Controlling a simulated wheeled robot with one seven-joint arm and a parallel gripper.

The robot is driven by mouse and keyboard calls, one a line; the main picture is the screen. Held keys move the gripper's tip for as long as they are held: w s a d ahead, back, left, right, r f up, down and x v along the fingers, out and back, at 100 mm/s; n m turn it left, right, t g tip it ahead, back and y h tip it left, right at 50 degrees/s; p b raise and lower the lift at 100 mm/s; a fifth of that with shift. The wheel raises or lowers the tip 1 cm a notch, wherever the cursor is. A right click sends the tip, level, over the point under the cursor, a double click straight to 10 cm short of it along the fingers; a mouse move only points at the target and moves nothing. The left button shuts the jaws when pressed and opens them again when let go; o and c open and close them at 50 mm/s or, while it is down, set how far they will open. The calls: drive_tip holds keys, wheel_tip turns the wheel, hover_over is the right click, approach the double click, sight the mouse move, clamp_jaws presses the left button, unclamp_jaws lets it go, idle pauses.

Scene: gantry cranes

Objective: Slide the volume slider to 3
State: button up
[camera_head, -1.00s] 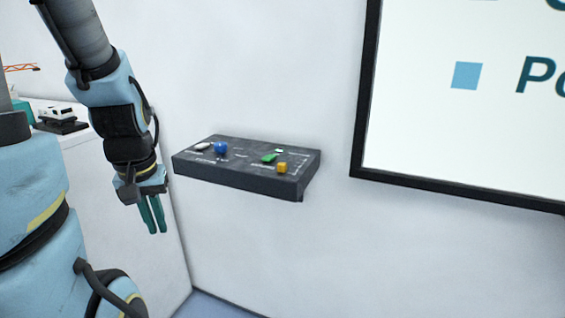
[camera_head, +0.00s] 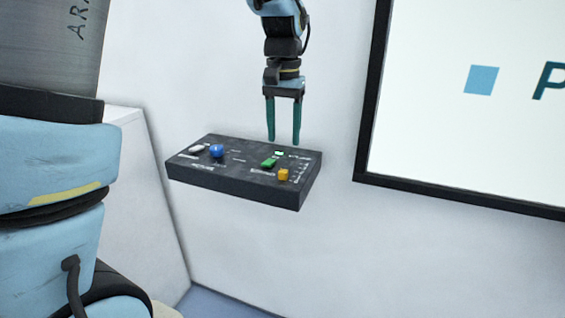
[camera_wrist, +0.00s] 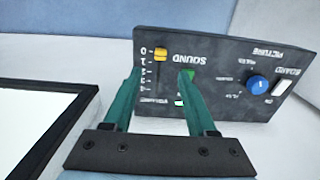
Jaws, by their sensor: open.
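The dark control panel (camera_head: 235,186) juts from the wall, and it fills the upper right of the wrist view (camera_wrist: 222,95). Its yellow volume slider (camera_head: 283,174) sits at the near right. In the wrist view the yellow slider (camera_wrist: 160,55) is at the low end of its numbered scale, near the 0. The 3 mark appears lower along the scale, partly beside a finger. My gripper (camera_head: 283,141) is open and empty, fingers pointing down above the panel's back right. In the wrist view its fingertips (camera_wrist: 161,71) straddle the slider's track, apart from the yellow slider.
A green switch (camera_head: 268,162) lies beside the slider, partly hidden by a finger in the wrist view. A blue knob (camera_head: 216,150) and a white button (camera_head: 196,149) are on the panel's left. A black-framed board (camera_head: 460,120) hangs on the wall at right.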

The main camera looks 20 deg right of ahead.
sight(283, 170)
wheel_tip(283, 170, down, 9)
drive_tip(key=shift+p, duration=1.05)
clamp_jaws()
idle(0.7)
